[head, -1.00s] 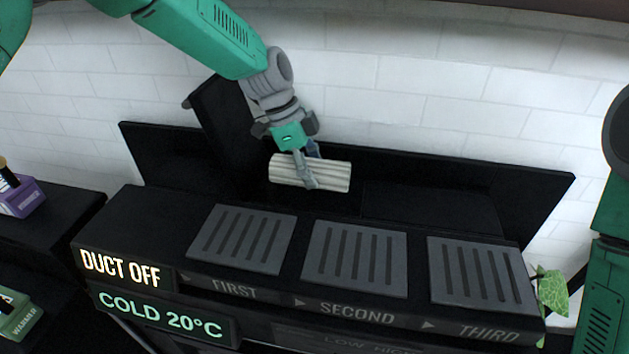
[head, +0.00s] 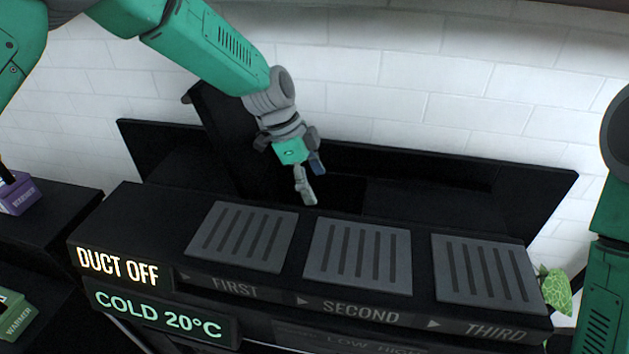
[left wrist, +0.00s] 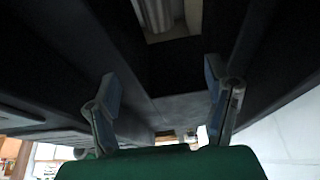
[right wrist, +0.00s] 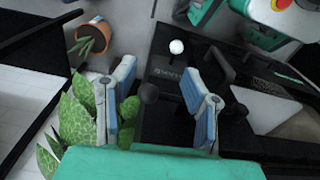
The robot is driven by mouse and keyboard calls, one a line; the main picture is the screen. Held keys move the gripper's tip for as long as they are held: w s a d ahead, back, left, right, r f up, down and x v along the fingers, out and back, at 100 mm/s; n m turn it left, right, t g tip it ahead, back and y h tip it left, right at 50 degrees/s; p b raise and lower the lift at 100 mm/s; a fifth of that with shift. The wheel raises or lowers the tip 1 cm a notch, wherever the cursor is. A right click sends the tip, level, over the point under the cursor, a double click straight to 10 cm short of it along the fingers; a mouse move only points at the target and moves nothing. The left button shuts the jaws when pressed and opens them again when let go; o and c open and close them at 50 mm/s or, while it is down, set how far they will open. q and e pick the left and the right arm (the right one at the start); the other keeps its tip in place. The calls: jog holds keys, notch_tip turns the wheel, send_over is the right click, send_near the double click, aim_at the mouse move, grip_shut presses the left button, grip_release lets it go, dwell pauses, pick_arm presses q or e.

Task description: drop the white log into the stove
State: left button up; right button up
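The black stove (head: 150,215) fills the middle of the head view, with a dark recess behind its grates. My left gripper (head: 310,181) is over this recess, open and empty. In the left wrist view its two fingers (left wrist: 160,74) stand wide apart. A ribbed, pale piece, which looks like the white log (left wrist: 155,14), shows at the top of that view inside a dark-walled opening, beyond the fingertips. The log is hidden in the head view. My right gripper (right wrist: 158,67) is open and empty.
Three grey slotted grates (head: 357,255) lie along the stove top. The signs read DUCT OFF and COLD 20°C (head: 160,312). A black upright panel (head: 235,130) stands behind my left gripper. In the right wrist view, a leafy plant (right wrist: 75,120) and a terracotta pot (right wrist: 92,40) show at left.

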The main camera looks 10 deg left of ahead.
pick_arm(q)
jog(key=shift+d, duration=0.15)
jog(key=v, duration=0.7)
jog(key=shift+r, duration=0.2)
jog(key=shift+a+f, duration=0.1)
jog(key=shift+a, duration=0.15)
dwell(0.4)
